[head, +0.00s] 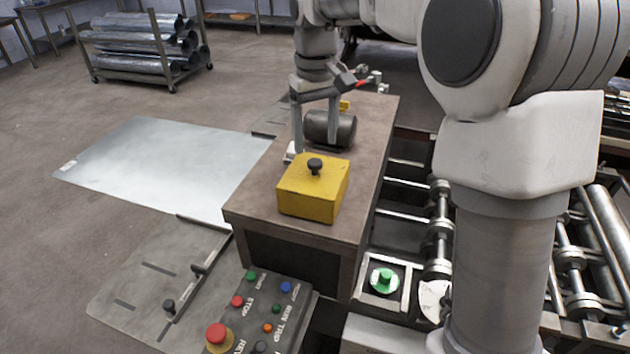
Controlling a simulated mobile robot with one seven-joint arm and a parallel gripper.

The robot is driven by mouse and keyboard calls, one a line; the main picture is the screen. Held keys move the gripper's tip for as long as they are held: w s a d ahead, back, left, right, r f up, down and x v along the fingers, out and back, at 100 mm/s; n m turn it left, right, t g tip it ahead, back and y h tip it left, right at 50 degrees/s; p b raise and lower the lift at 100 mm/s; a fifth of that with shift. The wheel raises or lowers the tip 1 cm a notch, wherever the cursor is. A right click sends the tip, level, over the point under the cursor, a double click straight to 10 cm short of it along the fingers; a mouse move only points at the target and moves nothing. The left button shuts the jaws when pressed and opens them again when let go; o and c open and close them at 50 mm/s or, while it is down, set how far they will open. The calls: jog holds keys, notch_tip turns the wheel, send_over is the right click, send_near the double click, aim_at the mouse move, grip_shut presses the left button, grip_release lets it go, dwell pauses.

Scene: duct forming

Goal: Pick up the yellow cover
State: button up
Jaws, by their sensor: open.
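The yellow cover (308,196) is a box-shaped piece with a dark knob (315,165) on top. It sits on the near part of the brown bench top. My gripper (318,148) is open, with its fingers pointing down, behind the cover in the head view. A dark cylinder (343,130) lies on the bench by the fingers. I cannot tell whether the fingers touch it. The cover's far side is hidden.
The bench (374,135) has clear top to the right of the cover. A control panel (262,310) with several buttons stands in front. Rollers (440,215) run along the right. A metal sheet (160,160) lies at left, and a cart (150,50) of ducts stands behind.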

aim_at(315, 161)
notch_tip(315, 161, down, 5)
jog(key=shift+w+a+r+p, duration=0.1)
jog(key=shift+r+p, duration=0.1)
jog(key=shift+p, duration=0.1)
grip_shut()
jog(key=shift+r, duration=0.1)
dwell(1.2)
